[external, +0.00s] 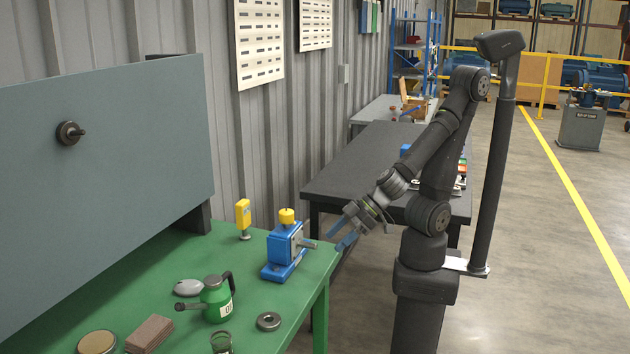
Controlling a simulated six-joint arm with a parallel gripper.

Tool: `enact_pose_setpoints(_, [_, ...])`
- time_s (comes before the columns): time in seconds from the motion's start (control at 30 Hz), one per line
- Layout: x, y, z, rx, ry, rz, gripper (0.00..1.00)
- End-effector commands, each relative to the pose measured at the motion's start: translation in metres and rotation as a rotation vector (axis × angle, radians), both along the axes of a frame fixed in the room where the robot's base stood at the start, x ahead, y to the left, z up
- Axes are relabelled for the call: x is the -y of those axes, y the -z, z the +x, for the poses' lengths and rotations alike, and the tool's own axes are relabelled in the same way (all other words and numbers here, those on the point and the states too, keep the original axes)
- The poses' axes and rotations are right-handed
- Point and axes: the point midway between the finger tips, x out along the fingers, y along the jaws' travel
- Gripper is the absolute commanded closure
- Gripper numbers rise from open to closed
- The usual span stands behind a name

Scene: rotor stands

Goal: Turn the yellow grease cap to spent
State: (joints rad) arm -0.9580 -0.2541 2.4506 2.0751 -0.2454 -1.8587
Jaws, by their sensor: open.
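The yellow grease cap (287,215) sits on top of a blue rotor stand (285,249) near the right edge of the green table. Its markings are too small to read. A grey shaft sticks out from the stand's right side, towards my gripper. My gripper (341,234) is open and empty, with its blue fingers pointing down and left. It is to the right of the stand, about level with the shaft in the picture, and appears apart from the cap.
On the green table (262,289) are a yellow device (243,217), a green oil can (216,298), a metal ring (268,321), a grey oval object (188,288), brown pads (149,334) and a glass jar (221,343). A grey panel (100,170) stands along the left.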

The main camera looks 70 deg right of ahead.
Motion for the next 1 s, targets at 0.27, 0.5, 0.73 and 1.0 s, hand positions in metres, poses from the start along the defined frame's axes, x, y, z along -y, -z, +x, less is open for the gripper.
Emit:
enact_pose_setpoints(0.27, [0.038,-0.055,0.009,0.195,0.283,0.021,0.37])
enact_pose_setpoints(0.5, [0.057,-0.089,0.013,0.307,0.425,0.107,0.37])
enact_pose_setpoints(0.73, [0.058,-0.091,0.02,0.321,0.445,0.116,0.37])
enact_pose_setpoints(1.0, [0.055,-0.08,0.041,0.317,0.445,0.112,0.37])
